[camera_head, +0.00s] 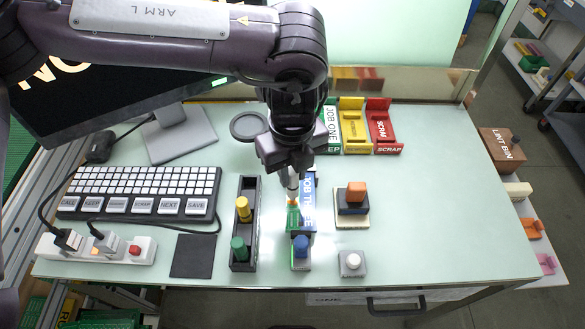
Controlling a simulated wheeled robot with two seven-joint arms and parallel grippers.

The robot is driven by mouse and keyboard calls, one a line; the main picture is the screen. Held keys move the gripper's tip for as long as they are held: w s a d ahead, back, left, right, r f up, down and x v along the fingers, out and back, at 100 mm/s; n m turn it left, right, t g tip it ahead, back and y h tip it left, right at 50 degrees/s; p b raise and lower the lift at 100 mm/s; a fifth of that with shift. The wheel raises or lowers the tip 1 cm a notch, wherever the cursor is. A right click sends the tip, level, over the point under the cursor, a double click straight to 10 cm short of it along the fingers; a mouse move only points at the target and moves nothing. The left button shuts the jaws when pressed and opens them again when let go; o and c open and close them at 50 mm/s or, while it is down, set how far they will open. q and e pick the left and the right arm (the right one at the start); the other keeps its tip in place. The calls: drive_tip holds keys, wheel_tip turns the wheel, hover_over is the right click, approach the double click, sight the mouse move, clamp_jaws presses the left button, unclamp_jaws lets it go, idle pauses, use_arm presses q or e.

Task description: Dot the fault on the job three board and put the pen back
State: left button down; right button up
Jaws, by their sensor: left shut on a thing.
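My left gripper (291,168) points down over the job three board. It is shut on a slim pale pen (292,186), mostly hidden by the fingers. The pen's lower end is close above the board, near a small orange spot; I cannot tell whether it touches. The job three board (309,192) has a blue label reading "JOB THREE", green parts and a blue cylinder at its near end. Left of it is a long black tray (235,222) with a yellow piece (243,208) and a green piece (239,248) in it. My right gripper is out of view.
A keyboard (140,188), a power strip (120,249) and a dark mat (193,256) lie left. Job one, yellow and red scrap trays (383,128) line the back. The table's right side is clear.

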use_arm(q)
drive_tip(key=shift+f+b, duration=0.3)
drive_tip(key=shift+f, duration=0.2)
drive_tip(key=shift+f, duration=0.1)
idle(1.1)
drive_tip(key=shift+r+p, duration=2.6)
drive_tip(key=shift+r, duration=1)
drive_tip(key=w+a+r+n+p, duration=0.4)
drive_tip(key=a+r, duration=0.5)
drive_tip(key=shift+n, duration=0.3)
drive_tip(key=f, duration=1.3)
drive_tip(key=f+b, duration=0.1)
drive_tip(key=f, duration=0.5)
drive_tip(key=shift+w+a+f, duration=0.2)
drive_tip(key=shift+a+f, duration=0.05)
drive_tip(key=shift+a, duration=0.05)
